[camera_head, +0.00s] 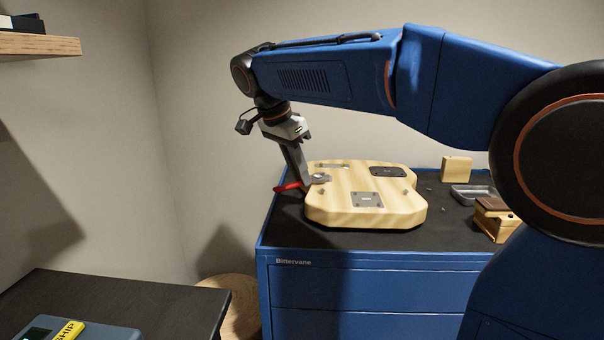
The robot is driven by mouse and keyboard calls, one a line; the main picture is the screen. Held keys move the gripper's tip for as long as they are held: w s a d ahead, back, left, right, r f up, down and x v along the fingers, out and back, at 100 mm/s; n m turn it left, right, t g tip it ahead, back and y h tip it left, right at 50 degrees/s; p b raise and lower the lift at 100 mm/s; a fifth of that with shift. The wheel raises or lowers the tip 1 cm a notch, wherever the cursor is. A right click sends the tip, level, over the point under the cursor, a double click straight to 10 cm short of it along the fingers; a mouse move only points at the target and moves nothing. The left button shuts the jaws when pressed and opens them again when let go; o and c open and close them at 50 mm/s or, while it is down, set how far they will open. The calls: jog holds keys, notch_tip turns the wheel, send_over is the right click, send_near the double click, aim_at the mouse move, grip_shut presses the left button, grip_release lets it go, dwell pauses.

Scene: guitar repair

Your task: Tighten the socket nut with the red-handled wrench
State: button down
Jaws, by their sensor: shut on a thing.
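The wooden guitar body (343,211) lies flat on the black top of the blue cabinet. The red-handled wrench (288,187) is at the body's left edge. Its red handle points left, and its grey head (319,178) lies over the edge of the body near a small metal plate. My gripper (300,183) points down at the left of the body, shut on the wrench by its handle. The socket nut is too small to make out, and I cannot tell whether the wrench head is around it.
The blue cabinet (300,283) has a black top (283,228). A wooden block (456,169), a grey tray (470,196) and a wooden box (493,219) stand at its right. A dark table (150,300) with a yellow item (68,331) is at the front left.

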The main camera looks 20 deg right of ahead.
jog(key=shift+w+a+m+g, duration=0.15)
jog(key=shift+w+m+g, duration=0.3)
jog(key=shift+w+m, duration=0.5)
jog(key=shift+w+a+m+g, duration=0.15)
jog(key=shift+w+m+g, duration=0.4)
jog(key=shift+m, duration=0.7)
jog(key=shift+w, duration=0.1)
jog(key=shift+w+d+m+g, duration=0.1)
jog(key=shift+w+m+g, duration=0.2)
jog(key=shift+w+m, duration=0.7)
jog(key=shift+s+m, duration=0.2)
jog(key=shift+m, duration=0.1)
jog(key=shift+w+d+m+g, duration=0.3)
jog(key=shift+w+m+g, duration=0.2)
jog(key=shift+w+m, duration=0.45)
jog(key=shift+s+m, duration=0.1)
jog(key=shift+m, duration=0.25)
